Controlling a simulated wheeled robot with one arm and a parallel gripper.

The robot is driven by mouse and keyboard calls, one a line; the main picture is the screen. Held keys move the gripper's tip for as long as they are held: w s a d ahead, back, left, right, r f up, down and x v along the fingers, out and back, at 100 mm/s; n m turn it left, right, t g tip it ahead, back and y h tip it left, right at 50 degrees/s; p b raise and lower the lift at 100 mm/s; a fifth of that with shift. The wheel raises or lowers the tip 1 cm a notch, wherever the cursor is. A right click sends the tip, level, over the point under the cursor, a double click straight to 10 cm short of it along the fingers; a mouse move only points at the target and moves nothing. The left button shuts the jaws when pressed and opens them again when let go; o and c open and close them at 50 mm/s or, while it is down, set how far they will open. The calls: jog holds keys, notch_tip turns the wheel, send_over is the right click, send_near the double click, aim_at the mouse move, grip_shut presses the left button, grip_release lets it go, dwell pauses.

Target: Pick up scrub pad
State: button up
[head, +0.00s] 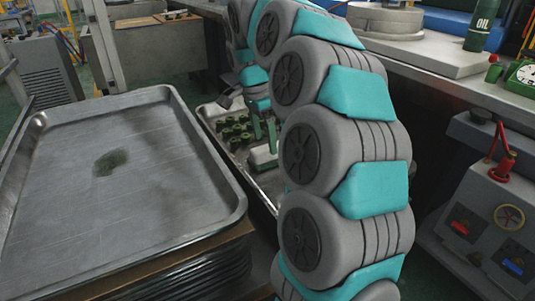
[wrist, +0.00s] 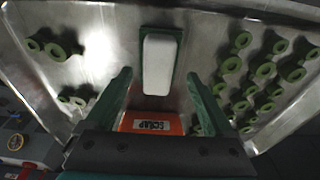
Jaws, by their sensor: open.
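The scrub pad (wrist: 159,62) is a white block with a green edge, lying on the floor of a metal tray (wrist: 112,48). In the wrist view it is beyond and between the fingertips of my gripper (wrist: 158,78), which is open and empty. The fingers appear apart from the pad. In the head view the pad (head: 262,157) shows as a small pale block left of my arm, with the green fingers of my gripper (head: 264,128) above it. My arm hides part of the tray there.
Several green ring-shaped parts (wrist: 264,70) lie right of the pad, others (wrist: 57,51) to its left. An orange SCRAP label (wrist: 152,123) shows between the fingers. A stack of large metal trays (head: 130,190) stands left; a workbench (head: 450,75) runs along the right.

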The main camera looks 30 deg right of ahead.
aim_at(267, 147)
jog(key=f, duration=0.3)
jog(key=shift+s+d+f, duration=0.15)
jog(key=shift+d+f, duration=0.15)
jog(key=shift+d, duration=0.1)
jog(key=shift+f+b, duration=0.25)
jog(key=shift+b, duration=0.1)
dwell(0.4)
jog(key=c, duration=1.1)
jog(key=shift+o, duration=0.2)
jog(key=shift+r+p, duration=0.2)
jog(key=shift+p, duration=0.1)
jog(key=shift+r+p, duration=0.15)
jog(key=shift+p, duration=0.15)
notch_tip(267, 147, up, 10)
jog(key=shift+f+b, duration=0.1)
jog(key=shift+b, duration=0.35)
